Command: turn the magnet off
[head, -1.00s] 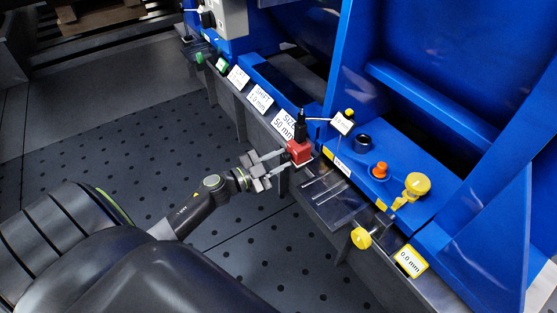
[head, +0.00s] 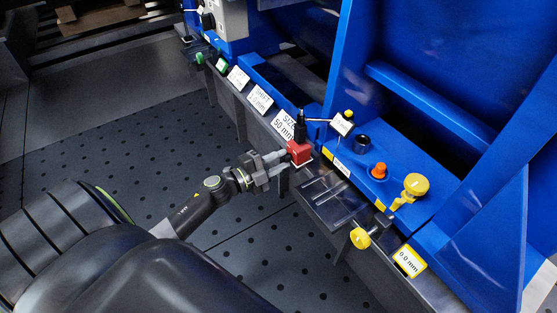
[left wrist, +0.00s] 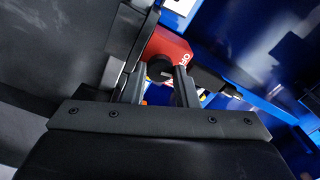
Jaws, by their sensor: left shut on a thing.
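The magnet is a red block (head: 299,152) with a black post rising from it. It sits on the edge of the grey rail beside the "SIZE 50 mm" label. My left gripper (head: 280,157) reaches it from the left, its fingertips at the block's near face. In the left wrist view, the red block (left wrist: 168,45) bears white lettering that seems to read "OFF". A round black knob (left wrist: 159,69) on its face lies between the fingertips of my left gripper (left wrist: 160,75), which is shut on it. My right gripper is not in view.
A thin arm from the post carries a small white dial or tag (head: 342,123). To the right are an orange knob (head: 379,170), a yellow knob (head: 417,184) and a lower yellow knob (head: 361,238). The blue frame (head: 420,100) rises behind. The dotted floor (head: 130,150) on the left is clear.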

